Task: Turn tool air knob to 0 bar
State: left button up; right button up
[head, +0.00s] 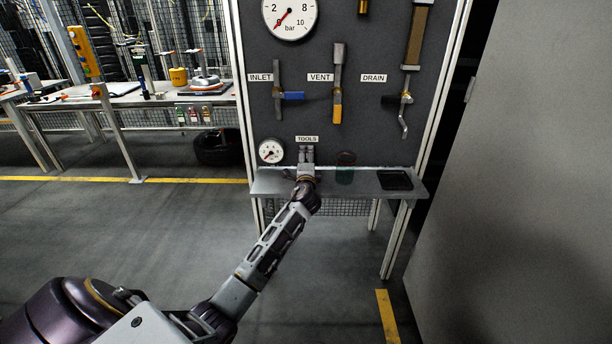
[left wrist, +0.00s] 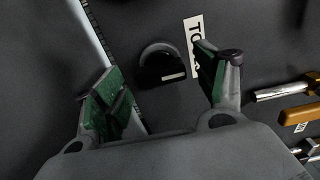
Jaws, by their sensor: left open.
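The tool air knob (left wrist: 161,66) is a dark round knob with a white mark, on the dark panel beside the TOOLS label (left wrist: 193,45) in the left wrist view. My left gripper (left wrist: 157,73) is open, with one green-padded finger on each side of the knob. I see no contact between fingers and knob. In the head view my left gripper (head: 306,156) is just below the TOOLS label (head: 307,139) and hides the knob. The small gauge (head: 271,151) is left of it; its reading is too small to tell. My right gripper is not in view.
Above are the inlet (head: 292,96), vent (head: 338,108) and drain (head: 404,105) valves and a large gauge (head: 290,17). A grey cabinet (head: 530,180) closes the right side.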

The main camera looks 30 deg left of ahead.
pick_arm(q)
jog(key=v, duration=1)
jog(key=shift+s+d+f, duration=0.1)
dwell(0.6)
